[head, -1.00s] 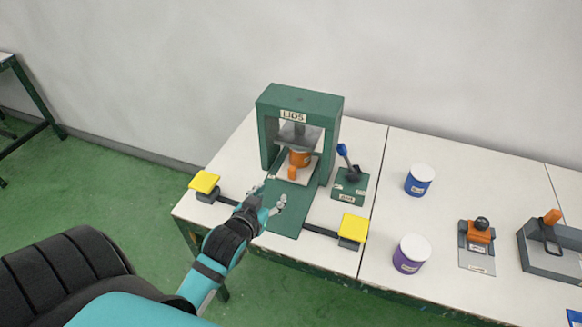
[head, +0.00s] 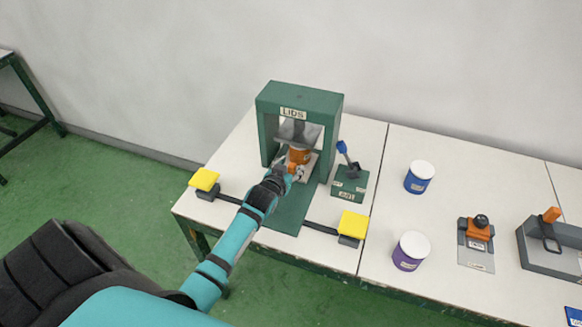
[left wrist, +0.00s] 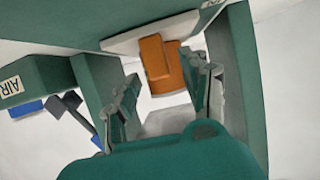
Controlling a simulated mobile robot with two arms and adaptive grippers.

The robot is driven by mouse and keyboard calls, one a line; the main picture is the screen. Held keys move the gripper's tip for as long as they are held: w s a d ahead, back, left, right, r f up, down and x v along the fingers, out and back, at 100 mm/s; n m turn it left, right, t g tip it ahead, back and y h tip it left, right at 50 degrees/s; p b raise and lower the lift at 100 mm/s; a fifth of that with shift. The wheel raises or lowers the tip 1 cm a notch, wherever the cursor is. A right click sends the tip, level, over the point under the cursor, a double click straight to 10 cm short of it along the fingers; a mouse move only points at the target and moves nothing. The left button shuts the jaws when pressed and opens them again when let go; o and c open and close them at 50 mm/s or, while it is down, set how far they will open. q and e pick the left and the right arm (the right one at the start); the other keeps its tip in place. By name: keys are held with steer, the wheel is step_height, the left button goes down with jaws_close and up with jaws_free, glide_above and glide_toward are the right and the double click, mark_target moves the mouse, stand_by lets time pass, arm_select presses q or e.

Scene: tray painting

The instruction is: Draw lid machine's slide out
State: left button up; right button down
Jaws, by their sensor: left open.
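The lid machine (head: 331,105) is a green frame marked "LIDS" on the white table. The slide's plate (left wrist: 125,42) and the orange block (left wrist: 154,58) also show in the left wrist view. My left gripper (head: 294,170) is at the slide's front, partly covering the orange block. In the left wrist view its fingers (left wrist: 163,88) are apart on either side of the orange block; I cannot tell if they touch it. My right gripper is not in view.
Yellow buttons (head: 204,180) and (head: 353,224) flank the machine's green base. An AIR lever box (head: 349,185) stands at its right. Blue (head: 419,178) and purple (head: 411,252) pots stand farther right, beside a small orange-handled device (head: 478,235) and a grey device (head: 552,245).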

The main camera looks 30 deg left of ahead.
arm_select(q)
steer(key=shift+w+a+f, duration=0.1)
steer(key=shift+w+f, duration=0.05)
steer(key=shift+w, duration=0.25)
jaws_close()
